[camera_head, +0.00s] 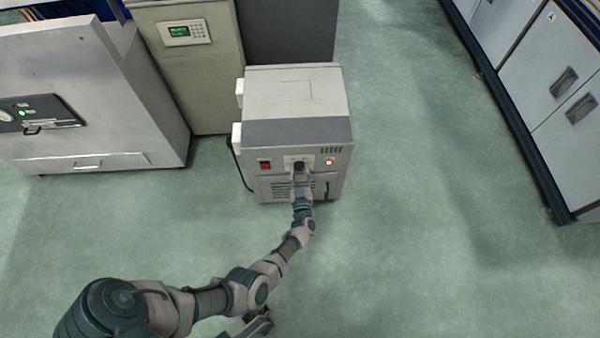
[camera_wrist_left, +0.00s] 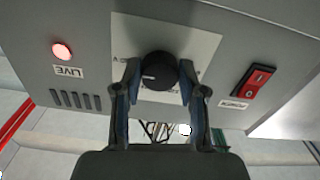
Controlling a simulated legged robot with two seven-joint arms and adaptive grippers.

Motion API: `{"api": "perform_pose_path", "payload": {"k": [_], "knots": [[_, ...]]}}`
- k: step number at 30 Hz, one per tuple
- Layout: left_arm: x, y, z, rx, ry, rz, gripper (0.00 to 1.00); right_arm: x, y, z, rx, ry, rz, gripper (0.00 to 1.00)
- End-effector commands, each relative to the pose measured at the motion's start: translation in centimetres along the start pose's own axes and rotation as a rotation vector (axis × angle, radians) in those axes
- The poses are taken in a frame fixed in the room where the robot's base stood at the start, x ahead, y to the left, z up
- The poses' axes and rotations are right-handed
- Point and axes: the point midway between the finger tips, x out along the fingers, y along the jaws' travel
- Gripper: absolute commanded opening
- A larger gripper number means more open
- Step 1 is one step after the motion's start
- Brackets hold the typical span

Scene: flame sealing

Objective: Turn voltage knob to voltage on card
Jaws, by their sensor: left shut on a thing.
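The black voltage knob (camera_wrist_left: 159,71) sits on a pale label plate (camera_wrist_left: 200,50) on the front of a grey box-shaped machine (camera_head: 297,100). In the head view the knob (camera_head: 299,165) shows just beyond the fingertips. My left gripper (camera_wrist_left: 156,84) is shut on the knob, one finger on each side of it. It also shows in the head view (camera_head: 300,172) at the machine's front. The knob has a small pale mark, and the plate's print is partly hidden by the fingers. No card can be made out.
A red switch (camera_wrist_left: 252,82) and a lit red lamp marked LIVE (camera_wrist_left: 62,50) flank the knob. A large grey cabinet (camera_head: 85,100) stands at the left, white cabinets (camera_head: 550,100) at the right. The green floor between is clear.

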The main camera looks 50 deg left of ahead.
Motion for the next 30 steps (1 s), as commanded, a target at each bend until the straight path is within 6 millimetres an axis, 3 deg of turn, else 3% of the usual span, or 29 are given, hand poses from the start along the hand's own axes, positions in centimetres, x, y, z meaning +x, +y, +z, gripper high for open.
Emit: {"api": "perform_pose_path", "payload": {"k": [10,27,28,30], "knots": [[-0.19,0.13,0.22,0.147,-0.006,0.005,0.07,0.02,0.02,-0.09,0.0,0.001,0.001,0.4],[-0.1,0.17,-0.02,0.174,-0.001,0.005,0.06,-0.08,0.03,-0.06,-0.001,-0.004,0.002,0.4],[-0.09,0.17,-0.03,0.174,-0.001,0.005,0.49,-0.08,0.03,-0.06,-0.001,-0.004,0.002,0.4],[-0.08,0.14,-0.04,0.173,0.0,0.004,0.66,-0.08,0.03,-0.05,-0.001,-0.004,0.002,0.4]]}}
